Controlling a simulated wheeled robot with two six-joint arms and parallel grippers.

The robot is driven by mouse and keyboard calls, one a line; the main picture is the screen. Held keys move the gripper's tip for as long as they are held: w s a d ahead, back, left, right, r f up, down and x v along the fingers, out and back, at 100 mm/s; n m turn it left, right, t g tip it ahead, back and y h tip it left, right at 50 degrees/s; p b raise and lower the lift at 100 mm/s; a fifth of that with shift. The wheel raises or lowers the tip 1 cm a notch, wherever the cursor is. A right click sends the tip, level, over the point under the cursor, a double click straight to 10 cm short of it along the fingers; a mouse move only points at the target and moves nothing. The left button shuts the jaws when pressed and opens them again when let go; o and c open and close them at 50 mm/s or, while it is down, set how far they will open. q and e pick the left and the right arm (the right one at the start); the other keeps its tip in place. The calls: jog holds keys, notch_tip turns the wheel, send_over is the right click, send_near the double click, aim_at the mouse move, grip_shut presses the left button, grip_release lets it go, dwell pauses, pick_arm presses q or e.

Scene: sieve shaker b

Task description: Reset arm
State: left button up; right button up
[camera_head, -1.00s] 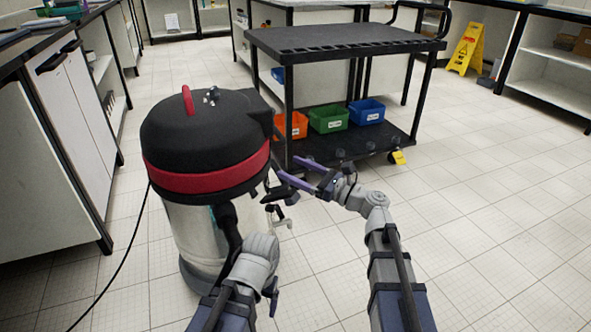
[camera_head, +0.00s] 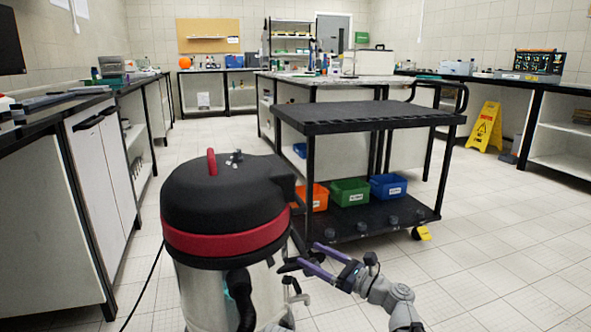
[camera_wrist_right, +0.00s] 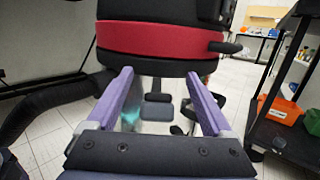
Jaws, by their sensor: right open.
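My right gripper (camera_head: 308,254) reaches in from the lower right in the head view, its purple fingers pointing left toward the vacuum cleaner (camera_head: 228,240). In the right wrist view its fingers (camera_wrist_right: 158,74) are spread apart with nothing held between them. The vacuum, with a black top, red band and metal drum, stands upright in front of the gripper; its red band (camera_wrist_right: 150,38) fills the top of the wrist view. Only a sliver of my left arm shows at the bottom edge of the head view; the left gripper is not visible.
A black cart (camera_head: 370,118) stands behind the gripper, with orange (camera_head: 316,200), green (camera_head: 349,192) and blue (camera_head: 388,187) bins on its lower shelf. Cabinets (camera_head: 100,190) line the left. A yellow floor sign (camera_head: 485,128) stands at right.

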aim_at(275, 231)
jog(key=shift+f+b, duration=1.4)
jog(key=shift+f, duration=0.5)
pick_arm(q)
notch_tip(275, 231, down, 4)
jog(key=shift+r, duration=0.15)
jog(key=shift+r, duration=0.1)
pick_arm(e)
jog(key=shift+r, duration=0.15)
